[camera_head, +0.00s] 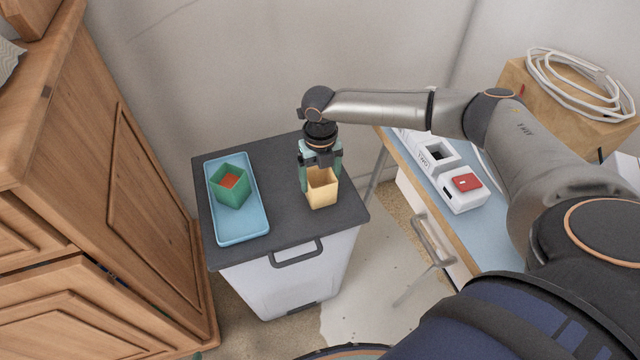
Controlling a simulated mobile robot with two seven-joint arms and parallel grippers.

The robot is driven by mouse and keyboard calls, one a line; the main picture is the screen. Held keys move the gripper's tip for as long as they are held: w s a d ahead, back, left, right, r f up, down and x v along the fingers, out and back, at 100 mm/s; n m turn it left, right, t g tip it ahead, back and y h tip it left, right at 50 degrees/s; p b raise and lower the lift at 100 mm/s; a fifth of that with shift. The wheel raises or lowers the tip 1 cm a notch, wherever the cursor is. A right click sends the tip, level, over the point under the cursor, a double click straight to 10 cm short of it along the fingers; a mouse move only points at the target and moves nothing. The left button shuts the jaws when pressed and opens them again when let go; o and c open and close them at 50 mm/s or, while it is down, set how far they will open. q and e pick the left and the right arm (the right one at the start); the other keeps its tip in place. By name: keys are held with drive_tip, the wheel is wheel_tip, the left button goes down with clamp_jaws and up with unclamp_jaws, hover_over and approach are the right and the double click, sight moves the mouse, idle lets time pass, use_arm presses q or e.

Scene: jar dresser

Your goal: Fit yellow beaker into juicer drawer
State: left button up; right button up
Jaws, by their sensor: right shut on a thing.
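The yellow beaker (323,194) is a square, open-topped cup, upright over the right part of the dark top of a white bin. My right gripper (321,172) points down from above and is shut on the beaker at its rim. I cannot tell whether its base touches the dark top. A white appliance (462,198) with a dark square opening and a red block stands on the blue tabletop at right. A white drawer front with a grey handle (432,240) shows below that tabletop. I cannot tell which is the juicer drawer. My left gripper is not in view.
A blue tray (241,236) holding a green square cup (230,196) with orange-red inside lies on the dark top (282,222), left of the beaker. A wooden cabinet (150,190) stands at left. A wooden box with coiled white cable (575,85) is at upper right.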

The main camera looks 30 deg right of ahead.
drive_tip(key=c, duration=0.4)
drive_tip(key=shift+r, duration=0.1)
